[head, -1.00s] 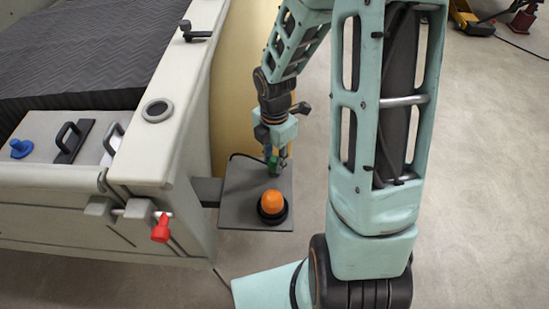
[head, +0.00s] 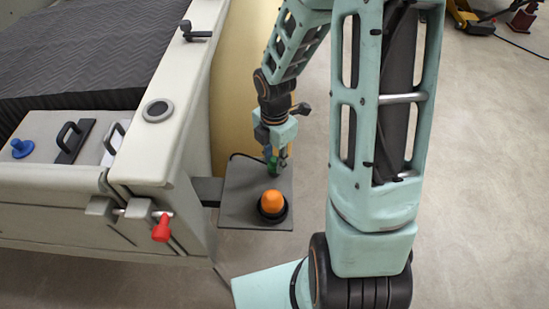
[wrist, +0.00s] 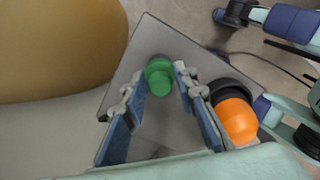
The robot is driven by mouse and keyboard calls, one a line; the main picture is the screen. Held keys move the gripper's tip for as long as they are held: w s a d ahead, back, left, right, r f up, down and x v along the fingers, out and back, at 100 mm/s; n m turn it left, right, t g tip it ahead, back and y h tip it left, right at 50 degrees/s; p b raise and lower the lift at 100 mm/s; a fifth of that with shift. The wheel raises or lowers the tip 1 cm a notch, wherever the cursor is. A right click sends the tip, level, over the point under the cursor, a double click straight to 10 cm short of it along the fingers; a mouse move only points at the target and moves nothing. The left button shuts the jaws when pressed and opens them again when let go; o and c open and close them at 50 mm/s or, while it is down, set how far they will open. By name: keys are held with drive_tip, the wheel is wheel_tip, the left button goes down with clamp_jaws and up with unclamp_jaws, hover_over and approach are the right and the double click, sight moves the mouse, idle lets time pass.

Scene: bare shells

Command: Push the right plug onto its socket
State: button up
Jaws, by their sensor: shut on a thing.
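A green plug (wrist: 159,77) is between the fingertips of my gripper (wrist: 156,84), which is shut on it. In the head view the green plug (head: 272,165) shows as a small patch under my gripper (head: 277,160), at the back of a grey plate (head: 240,213). I cannot tell whether it is seated in a socket, as its underside is hidden. An orange plug (head: 272,201) stands upright on a round black socket (head: 285,213) at the front of the plate. It also shows right of my fingers in the wrist view (wrist: 236,119).
The plate juts from a pale cabinet-like body (head: 160,200) with a red handle (head: 161,229) and a blue knob (head: 22,148). A tan rounded surface (wrist: 55,45) lies close beside the plate. Open floor (head: 480,180) lies right.

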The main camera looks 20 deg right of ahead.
drive_tip(key=o, duration=1)
drive_tip(key=shift+o, duration=0.6)
drive_tip(key=o, duration=0.4)
drive_tip(key=shift+c, duration=0.2)
drive_tip(key=shift+r+p, duration=3.55)
